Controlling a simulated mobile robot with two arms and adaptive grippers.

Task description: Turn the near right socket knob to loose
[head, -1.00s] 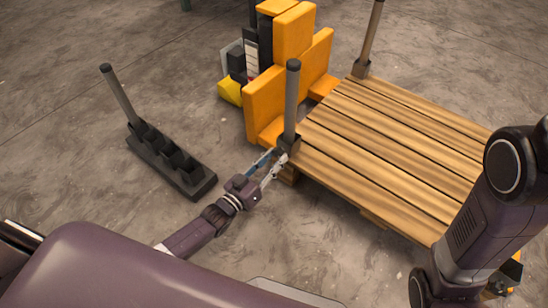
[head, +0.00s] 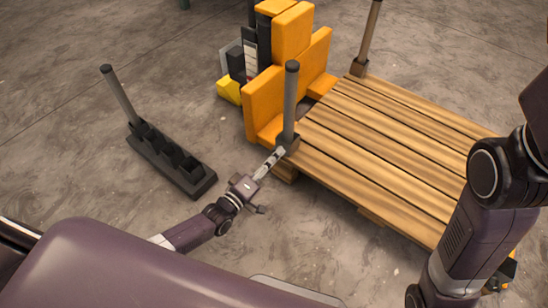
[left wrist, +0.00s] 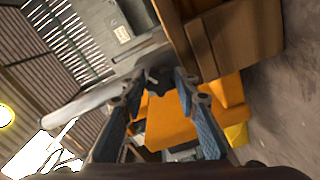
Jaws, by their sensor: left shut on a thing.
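A grey post (head: 291,100) stands upright in a dark socket (head: 288,141) at the pallet corner nearest my left arm. My left gripper (head: 277,155) reaches this socket from the front and is shut on its knob, which the fingers hide in the head view. In the left wrist view, the dark star-shaped knob (left wrist: 158,80) sits between the fingertips of my left gripper (left wrist: 166,82), with the grey post (left wrist: 85,103) beyond it. The knob's marking, if any, is too small to read. My right arm shows at the right, but its gripper is not clearly visible.
The wooden pallet (head: 385,135) fills the right middle. An orange truck (head: 293,42) stands behind the post. Another post (head: 369,35) stands at the pallet's far corner. A dark rack (head: 170,160) with one post lies on the floor at left, with clear concrete around it.

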